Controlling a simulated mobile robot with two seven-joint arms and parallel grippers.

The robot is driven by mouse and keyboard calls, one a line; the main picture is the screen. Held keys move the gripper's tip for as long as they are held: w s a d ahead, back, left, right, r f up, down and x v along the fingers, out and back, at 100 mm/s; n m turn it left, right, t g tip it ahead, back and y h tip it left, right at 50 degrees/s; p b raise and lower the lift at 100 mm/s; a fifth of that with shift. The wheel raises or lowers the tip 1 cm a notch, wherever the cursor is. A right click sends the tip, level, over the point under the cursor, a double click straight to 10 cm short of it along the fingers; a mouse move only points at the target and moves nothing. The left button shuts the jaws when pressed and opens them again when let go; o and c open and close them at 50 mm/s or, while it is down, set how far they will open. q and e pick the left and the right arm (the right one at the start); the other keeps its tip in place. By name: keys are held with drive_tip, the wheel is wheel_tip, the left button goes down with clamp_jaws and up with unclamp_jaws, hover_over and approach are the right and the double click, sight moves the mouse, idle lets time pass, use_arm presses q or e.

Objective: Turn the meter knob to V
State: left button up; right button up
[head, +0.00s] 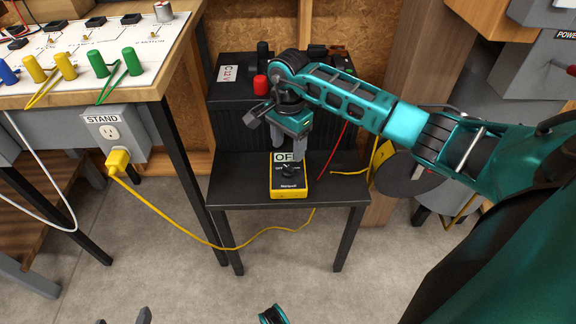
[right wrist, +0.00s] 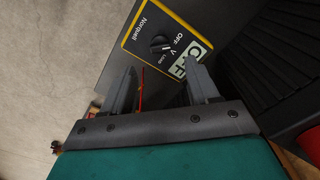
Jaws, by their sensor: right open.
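The yellow meter (head: 291,191) lies face up on a small black table. Its display reads OFF (head: 284,157). The black round knob (head: 288,174) shows below the display; it also shows in the right wrist view (right wrist: 160,44) beside the labels OFF and V. Which mark the knob points at is too small to tell. My right gripper (head: 287,154) is open and empty, above the display end of the meter. Its fingers are apart in the right wrist view (right wrist: 161,76), short of the knob. Two grey tips of my left gripper (head: 124,318) show at the bottom edge.
A black ribbed box (head: 232,130) with red and black terminals stands behind the meter. A red lead (head: 338,150) and yellow cord lie to its right. A workbench (head: 150,85) with coloured plugs stands at left. The black table (head: 238,180) is clear left of the meter.

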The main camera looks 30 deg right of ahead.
sight(288, 167)
wheel_tip(288, 167, down, 6)
drive_tip(key=shift+f+b, duration=0.1)
drive_tip(key=shift+b, duration=0.6)
drive_tip(key=shift+f, duration=0.4)
use_arm(q)
drive_tip(key=shift+w+d+f+h, duration=0.15)
drive_tip(key=shift+d+h, duration=0.15)
drive_tip(key=shift+d, duration=0.25)
use_arm(e)
drive_tip(key=shift+c, duration=1.3)
drive_tip(key=c, duration=0.8)
use_arm(q)
drive_tip(key=shift+a+f, duration=0.15)
drive_tip(key=shift+f, duration=0.1)
